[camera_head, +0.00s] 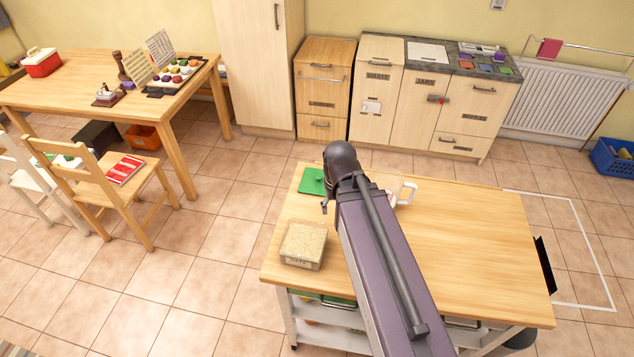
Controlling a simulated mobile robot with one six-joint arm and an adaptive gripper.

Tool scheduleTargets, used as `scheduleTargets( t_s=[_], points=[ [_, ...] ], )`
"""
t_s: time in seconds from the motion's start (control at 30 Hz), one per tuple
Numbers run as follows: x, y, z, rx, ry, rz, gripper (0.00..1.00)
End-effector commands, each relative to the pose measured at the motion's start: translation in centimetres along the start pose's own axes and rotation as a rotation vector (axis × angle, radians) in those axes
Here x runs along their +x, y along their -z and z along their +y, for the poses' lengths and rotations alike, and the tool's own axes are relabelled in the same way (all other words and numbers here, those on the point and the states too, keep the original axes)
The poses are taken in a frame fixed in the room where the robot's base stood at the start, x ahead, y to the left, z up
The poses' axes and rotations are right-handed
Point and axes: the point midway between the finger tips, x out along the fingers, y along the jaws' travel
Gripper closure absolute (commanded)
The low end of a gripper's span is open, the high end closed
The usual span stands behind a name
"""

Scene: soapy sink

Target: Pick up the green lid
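A flat green lid (311,181) lies on the wooden top of the trolley, near its far left corner. Its right part is hidden behind my arm. My arm reaches over the trolley from the front, and its dark joint is just right of the lid. A small dark piece of what looks like my gripper (325,206) shows just below the lid in the picture. The rest of it is hidden behind my arm, so I cannot tell its opening or whether it touches anything.
A box with a speckled beige top (304,245) stands at the trolley's left front. A clear container with a white handle (406,192) is partly hidden right of my arm. The wooden trolley top (470,240) is clear on the right. A chair (110,185) and table stand left.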

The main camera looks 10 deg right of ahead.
Motion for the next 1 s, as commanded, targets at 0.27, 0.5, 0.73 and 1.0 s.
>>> scheduleTargets(
  t_s=[0.27,0.5,0.73,1.0],
  points=[
    [0.1,6.0,0.1,-0.045,0.0,0.0,0.27],
    [0.3,14.6,0.8,-0.115,0.001,0.0,0.27],
    [0.4,21.9,0.9,-0.185,0.001,0.0,0.27],
    [0.5,25.6,0.9,-0.225,0.001,0.001,0.27]
  ],
)
